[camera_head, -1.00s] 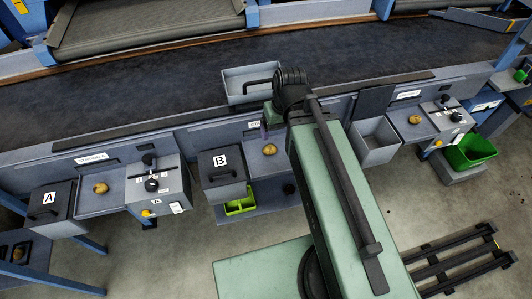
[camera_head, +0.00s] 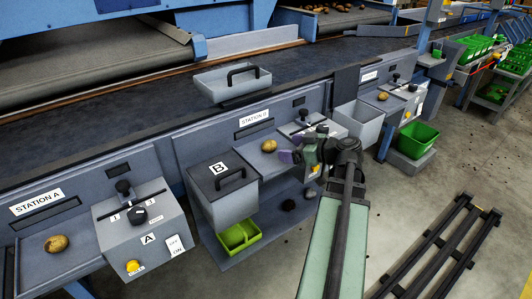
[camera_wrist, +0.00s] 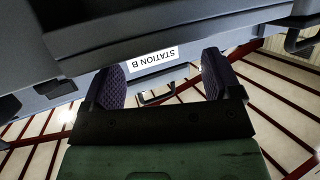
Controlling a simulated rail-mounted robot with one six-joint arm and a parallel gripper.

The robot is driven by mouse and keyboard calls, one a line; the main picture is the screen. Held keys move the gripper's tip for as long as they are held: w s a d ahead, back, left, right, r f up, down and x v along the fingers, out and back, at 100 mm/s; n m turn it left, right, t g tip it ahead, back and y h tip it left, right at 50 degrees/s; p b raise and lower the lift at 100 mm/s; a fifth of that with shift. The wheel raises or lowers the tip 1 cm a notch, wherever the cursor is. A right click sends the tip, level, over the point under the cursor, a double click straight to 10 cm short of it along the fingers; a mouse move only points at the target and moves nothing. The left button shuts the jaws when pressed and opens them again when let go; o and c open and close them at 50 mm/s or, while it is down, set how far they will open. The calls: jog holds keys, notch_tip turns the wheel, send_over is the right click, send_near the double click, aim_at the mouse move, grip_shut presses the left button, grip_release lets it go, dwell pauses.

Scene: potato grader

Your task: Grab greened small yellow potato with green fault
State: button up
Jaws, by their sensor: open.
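Three yellow-brown potatoes lie apart, each on its own grey station tray: one at Station A (camera_head: 56,243), one at Station B (camera_head: 269,146) and one at the station farther right (camera_head: 383,96). They are too small for me to tell which has a green fault. My gripper (camera_head: 290,149) is just right of the Station B potato in the head view, with an empty gap seen between its fingers. In the wrist view my gripper (camera_wrist: 162,80) shows two dark padded fingers spread apart. The Station B sign appears upside down between them, and no potato shows there.
A lidded box marked B (camera_head: 221,190) stands left of the Station B tray, above a green bin (camera_head: 239,237). A control box (camera_head: 141,218) is beside Station A. A grey handled tray (camera_head: 232,82) rests at the belt edge. A pallet (camera_head: 440,245) lies on the floor.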

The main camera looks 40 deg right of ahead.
aim_at(274, 145)
jog(key=b+x, duration=0.1)
jog(key=x, duration=0.6)
jog(key=shift+d, duration=0.1)
jog(key=shift+r, duration=0.1)
jog(key=c, duration=1)
jog(key=shift+r, duration=0.15)
notch_tip(274, 145, up, 20)
jog(key=p, duration=1.9)
jog(key=shift+p, duration=0.4)
